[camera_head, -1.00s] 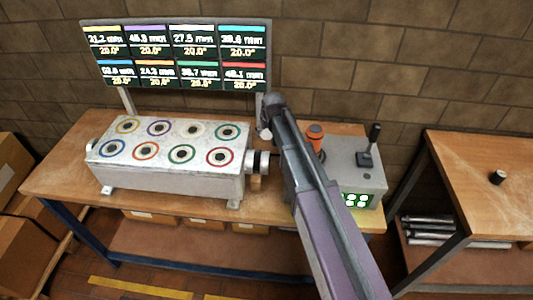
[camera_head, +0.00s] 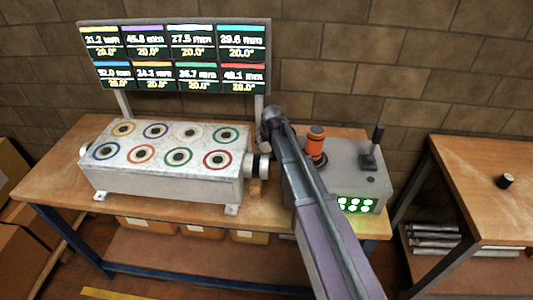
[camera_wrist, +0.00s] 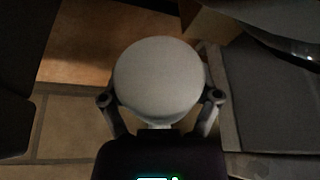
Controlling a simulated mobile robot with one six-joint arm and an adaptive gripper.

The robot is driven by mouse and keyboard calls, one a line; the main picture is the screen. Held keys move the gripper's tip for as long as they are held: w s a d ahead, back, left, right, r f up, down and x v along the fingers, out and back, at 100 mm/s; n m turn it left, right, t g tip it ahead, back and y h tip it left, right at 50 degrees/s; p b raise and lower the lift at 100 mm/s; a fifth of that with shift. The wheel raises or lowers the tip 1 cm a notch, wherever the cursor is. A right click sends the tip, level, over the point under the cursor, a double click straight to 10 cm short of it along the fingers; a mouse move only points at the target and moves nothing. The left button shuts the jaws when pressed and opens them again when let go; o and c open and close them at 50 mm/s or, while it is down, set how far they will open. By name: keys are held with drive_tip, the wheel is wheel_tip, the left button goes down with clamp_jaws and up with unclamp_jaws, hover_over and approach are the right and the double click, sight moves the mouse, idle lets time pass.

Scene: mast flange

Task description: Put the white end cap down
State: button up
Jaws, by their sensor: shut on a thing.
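The white end cap (camera_wrist: 158,78) is a pale round disc, seen face-on in the middle of the wrist view. My gripper (camera_wrist: 160,98) is shut on it, with one finger at each side of its lower half. A short pale neck shows below the disc. In the head view my arm hides the gripper and the cap, so the height above the wooden bench (camera_head: 60,178) cannot be told. My arm reaches over the bench between the grey block with coloured rings (camera_head: 170,185) and the grey control box (camera_head: 345,180).
A display panel (camera_head: 175,57) rises behind the block. A second wooden table (camera_head: 475,195) at the right has a small black cylinder (camera_head: 505,181) and much free top.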

sight(266, 152)
drive_tip(key=shift+f+b, duration=2.2)
drive_tip(key=shift+f, duration=0.05)
drive_tip(key=shift+f, duration=0.25)
drive_tip(key=o, duration=0.9)
drive_tip(key=shift+r, duration=0.1)
drive_tip(key=shift+r, duration=0.15)
drive_tip(key=p+v, duration=1.1)
drive_tip(key=v, duration=0.1)
